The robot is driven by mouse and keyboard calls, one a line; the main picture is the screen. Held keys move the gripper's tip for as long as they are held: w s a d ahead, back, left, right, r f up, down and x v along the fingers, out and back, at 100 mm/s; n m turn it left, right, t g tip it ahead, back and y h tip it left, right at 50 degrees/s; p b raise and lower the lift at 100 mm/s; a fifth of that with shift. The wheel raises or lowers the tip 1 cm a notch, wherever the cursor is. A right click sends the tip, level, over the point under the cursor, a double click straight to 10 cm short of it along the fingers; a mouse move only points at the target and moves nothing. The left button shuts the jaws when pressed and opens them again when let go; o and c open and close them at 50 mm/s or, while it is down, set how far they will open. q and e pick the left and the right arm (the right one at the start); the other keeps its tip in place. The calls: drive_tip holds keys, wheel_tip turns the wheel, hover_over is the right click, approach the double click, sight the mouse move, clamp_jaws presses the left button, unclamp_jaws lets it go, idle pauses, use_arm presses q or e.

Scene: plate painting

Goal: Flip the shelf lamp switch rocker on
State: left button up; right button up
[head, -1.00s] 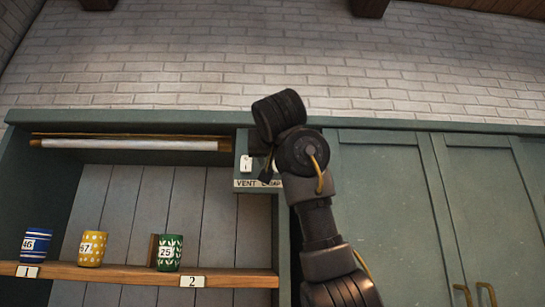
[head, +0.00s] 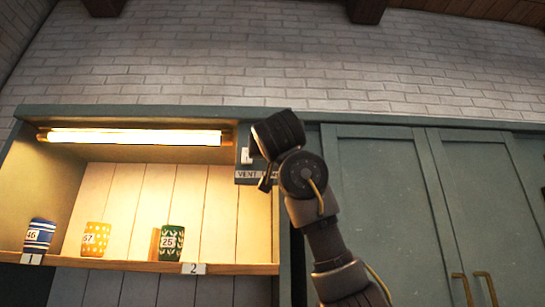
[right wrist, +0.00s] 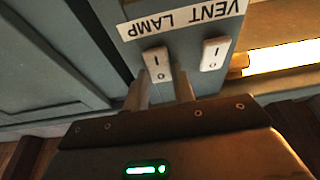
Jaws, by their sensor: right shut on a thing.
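The shelf lamp (head: 135,137) glows bright under the top of the cabinet in the head view. In the right wrist view, which is upside down, the lamp rocker (right wrist: 157,62) is the left one under the VENT LAMP label (right wrist: 183,17). The vent rocker (right wrist: 214,54) sits to its right and shows in the head view as a white rocker (head: 246,156). My right gripper (right wrist: 161,88) is at the panel, its fingers on either side of the lamp rocker's lower end, shut on it. In the head view my right arm hides the lamp rocker. My left gripper is not in view.
Blue (head: 39,234), yellow (head: 96,239) and green (head: 172,243) patterned cups stand on the wooden shelf (head: 130,264) left of the switch panel. Closed green cabinet doors (head: 390,220) lie to the right. A brick wall rises above.

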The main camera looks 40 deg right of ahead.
drive_tip(key=o, duration=1)
drive_tip(key=shift+a, duration=0.1)
drive_tip(key=b+v, duration=0.6)
drive_tip(key=v, duration=0.4)
drive_tip(key=shift+s+a+f+b, duration=0.15)
drive_tip(key=shift+s+b, duration=0.1)
drive_tip(key=shift+b, duration=0.05)
